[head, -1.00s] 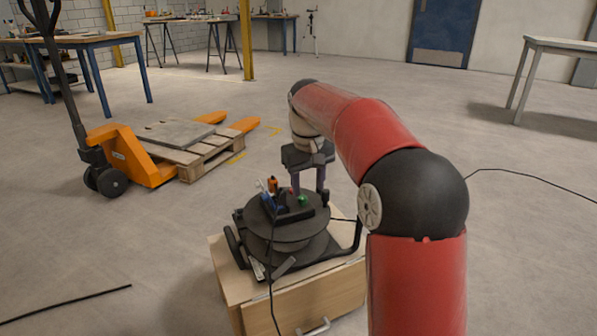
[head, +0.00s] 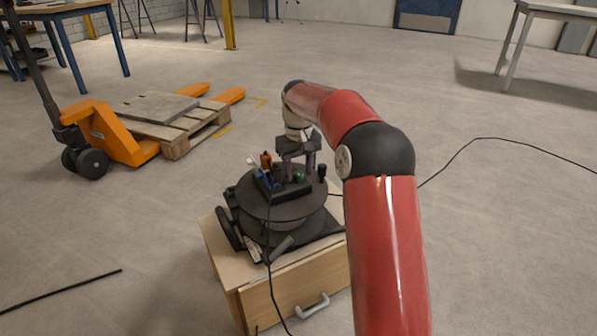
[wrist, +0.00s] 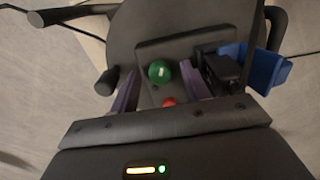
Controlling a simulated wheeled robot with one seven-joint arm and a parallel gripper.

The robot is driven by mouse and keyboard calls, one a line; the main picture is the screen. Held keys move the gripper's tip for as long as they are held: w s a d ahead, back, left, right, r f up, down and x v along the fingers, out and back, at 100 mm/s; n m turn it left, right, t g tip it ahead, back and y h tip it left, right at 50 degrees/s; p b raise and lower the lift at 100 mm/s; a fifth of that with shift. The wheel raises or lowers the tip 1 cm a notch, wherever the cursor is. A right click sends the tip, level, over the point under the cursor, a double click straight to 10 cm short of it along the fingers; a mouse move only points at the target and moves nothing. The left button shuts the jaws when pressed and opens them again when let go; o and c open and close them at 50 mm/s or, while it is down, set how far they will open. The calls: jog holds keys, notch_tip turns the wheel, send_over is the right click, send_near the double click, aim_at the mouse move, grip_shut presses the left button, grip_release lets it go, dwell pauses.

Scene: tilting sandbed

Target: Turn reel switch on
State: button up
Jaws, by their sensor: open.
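The black cable reel (head: 270,208) lies flat on a wooden cabinet. On its top is a dark switch plate with a green button (head: 299,176), which also shows in the wrist view (wrist: 159,71). A red button (wrist: 168,102) sits just below the green one in the wrist view, partly hidden by my gripper's body. My gripper (head: 298,170) points down over the plate. In the wrist view my gripper (wrist: 160,76) is open, with a purple finger on each side of the green button. I cannot tell whether the fingers touch the plate.
A blue-handled item (wrist: 262,68) and a black block (wrist: 224,70) stand right of the fingers in the wrist view. A black knob (head: 322,171) rises beside the fingers. The wooden cabinet (head: 300,282) carries the reel. An orange pallet truck (head: 107,137) stands left.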

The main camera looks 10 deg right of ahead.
jog(key=c, duration=1)
jog(key=shift+p, duration=0.4)
jog(key=shift+r+m+p, duration=0.2)
jog(key=shift+m+p, duration=0.75)
jog(key=shift+m, duration=0.15)
jog(key=m+p, duration=0.2)
jog(key=shift+m, duration=0.3)
jog(key=m+p, duration=0.3)
jog(key=m, duration=0.1)
jog(key=shift+f, duration=0.1)
jog(key=shift+w+m+p, duration=0.1)
jog(key=shift+m+p, duration=0.55)
jog(key=shift+m, duration=0.75)
jog(key=shift+f+m, duration=0.1)
jog(key=shift+m, duration=0.2)
